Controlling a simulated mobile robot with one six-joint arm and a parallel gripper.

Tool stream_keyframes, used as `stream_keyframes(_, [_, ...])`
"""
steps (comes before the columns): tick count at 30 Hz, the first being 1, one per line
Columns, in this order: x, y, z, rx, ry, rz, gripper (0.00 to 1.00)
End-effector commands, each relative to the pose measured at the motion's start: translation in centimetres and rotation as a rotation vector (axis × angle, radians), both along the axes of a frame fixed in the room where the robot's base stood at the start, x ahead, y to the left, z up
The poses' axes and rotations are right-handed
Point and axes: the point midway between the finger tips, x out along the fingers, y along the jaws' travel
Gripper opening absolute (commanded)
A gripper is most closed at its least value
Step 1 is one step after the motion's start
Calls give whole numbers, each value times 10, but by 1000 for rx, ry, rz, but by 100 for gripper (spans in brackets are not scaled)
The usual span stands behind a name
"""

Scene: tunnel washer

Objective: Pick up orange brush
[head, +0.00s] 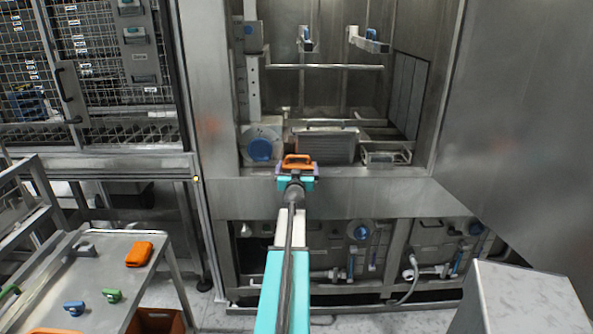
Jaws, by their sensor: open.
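An orange brush (297,160) with a loop-shaped handle shows at the front sill of the washer opening, in the middle of the head view. My gripper (297,170) is open right at it, with one finger to each side of the orange shape. My wrist hides the lower part of the brush, and I cannot tell whether the fingers touch it.
A metal cart (100,290) at the lower left carries another orange object (139,254) and small green (112,295), blue (74,308) and grey (84,249) pieces. Washer walls bound the opening. A metal box (525,300) stands at the lower right.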

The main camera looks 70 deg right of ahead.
Motion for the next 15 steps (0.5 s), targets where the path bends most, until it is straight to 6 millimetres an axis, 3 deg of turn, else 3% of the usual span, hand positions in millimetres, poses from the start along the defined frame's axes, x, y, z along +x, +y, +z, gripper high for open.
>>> stream_keyframes(9, [7,-28,2,0,0,0,100])
stream_keyframes(15, [9,-34,2,0,0,0,100])
